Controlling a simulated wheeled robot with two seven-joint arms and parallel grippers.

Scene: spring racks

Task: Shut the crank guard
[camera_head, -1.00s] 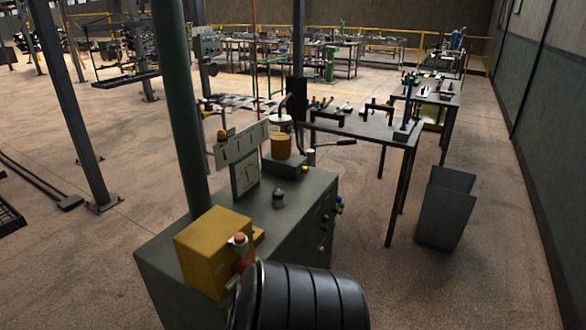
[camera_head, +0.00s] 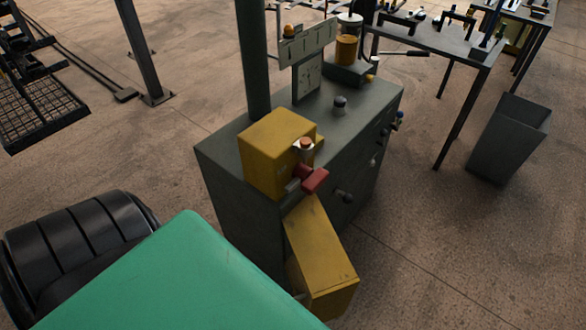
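A yellow box (camera_head: 270,150) sits on the near end of a grey machine cabinet (camera_head: 240,210). A second yellow boxy part (camera_head: 320,258) hangs tilted below it, in front of the cabinet. It looks like the crank guard swung down open, though I cannot see its hinge clearly. Neither of my grippers shows in the head view. A black ribbed piece and a green surface fill the lower left and hide the floor there.
A grey bin (camera_head: 508,140) and a workbench (camera_head: 430,45) are at right. The floor at lower right is clear.

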